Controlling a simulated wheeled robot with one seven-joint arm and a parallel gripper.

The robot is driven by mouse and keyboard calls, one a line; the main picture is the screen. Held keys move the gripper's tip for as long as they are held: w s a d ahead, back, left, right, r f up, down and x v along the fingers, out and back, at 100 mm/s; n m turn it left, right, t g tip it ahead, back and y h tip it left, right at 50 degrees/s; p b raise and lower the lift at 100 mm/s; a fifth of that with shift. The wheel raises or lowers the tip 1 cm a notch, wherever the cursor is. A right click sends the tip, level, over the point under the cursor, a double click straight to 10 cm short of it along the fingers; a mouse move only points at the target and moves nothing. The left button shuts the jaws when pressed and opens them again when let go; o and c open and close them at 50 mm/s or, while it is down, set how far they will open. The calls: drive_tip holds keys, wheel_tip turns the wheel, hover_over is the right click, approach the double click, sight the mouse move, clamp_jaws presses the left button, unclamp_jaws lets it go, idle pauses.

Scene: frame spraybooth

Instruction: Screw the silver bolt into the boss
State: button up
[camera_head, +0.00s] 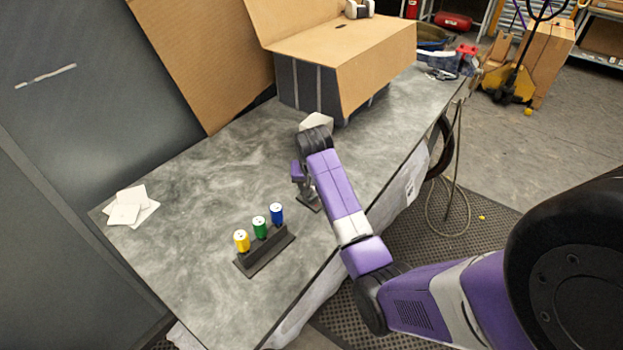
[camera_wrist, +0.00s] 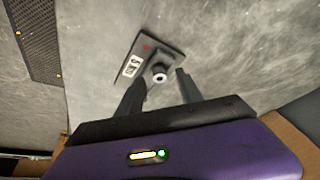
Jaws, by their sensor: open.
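A small dark plate (camera_wrist: 150,52) lies on the bench and also shows in the head view (camera_head: 315,206), below my gripper. It has a white label and a red mark. On it stands a round silver piece (camera_wrist: 160,73) with a dark socket-like ring on top. It looks like the silver bolt at the boss, but I cannot tell how deep it sits or where bolt and boss meet. My gripper (camera_wrist: 160,91) is open. Its two dark fingers are on either side of the silver piece in the wrist view, apart from it. In the head view my arm partly hides this spot.
A dark rack (camera_head: 266,252) holds yellow, green and blue capped cylinders, left of my gripper. White sheets (camera_head: 130,205) lie at the bench's left end. A large cardboard box (camera_head: 350,60) stands at the back. The grey bench (camera_head: 200,290) between is mostly clear.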

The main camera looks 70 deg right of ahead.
drive_tip(key=shift+w+d+f, duration=0.1)
drive_tip(key=shift+d+f, duration=0.1)
drive_tip(key=shift+f, duration=0.4)
clamp_jaws()
drive_tip(key=c, duration=0.7)
unclamp_jaws()
drive_tip(key=shift+c, duration=0.2)
clamp_jaws()
drive_tip(key=shift+w+m, duration=0.1)
drive_tip(key=shift+m, duration=0.5)
drive_tip(key=shift+m+g+h, duration=0.3)
drive_tip(key=shift+m+g, duration=0.6)
drive_tip(key=shift+m, duration=0.8)
